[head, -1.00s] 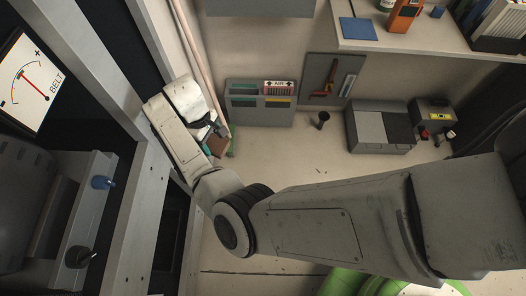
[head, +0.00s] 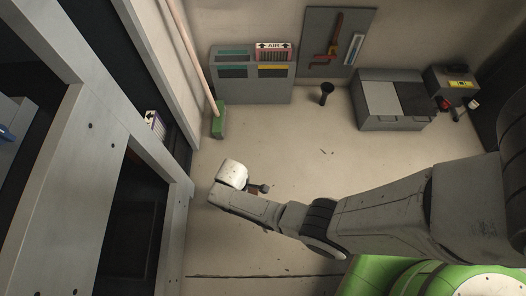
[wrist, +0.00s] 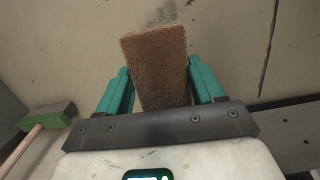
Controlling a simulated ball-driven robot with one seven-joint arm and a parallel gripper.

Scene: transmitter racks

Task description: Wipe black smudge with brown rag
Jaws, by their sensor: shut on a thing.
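The brown rag (wrist: 155,62) is a rough, block-shaped piece in the wrist view. My gripper (wrist: 160,84) is shut on it, with a teal finger on each side. The rag sticks out beyond the fingertips, over the pale floor. A dark, blotchy mark (wrist: 164,12) shows on the floor just past the rag's far end, and a thin dark streak (wrist: 269,45) lies to its right. I cannot tell which of these is the black smudge. In the head view my gripper (head: 260,189) is small and partly hidden by the wrist, above the floor right of the rack.
A green broom (head: 218,121) leans by the rack frame (head: 90,130) at left; its head also shows in the wrist view (wrist: 48,117). A grey filter cabinet (head: 252,88), a black cup (head: 327,93) and a grey case (head: 393,100) stand at the back.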

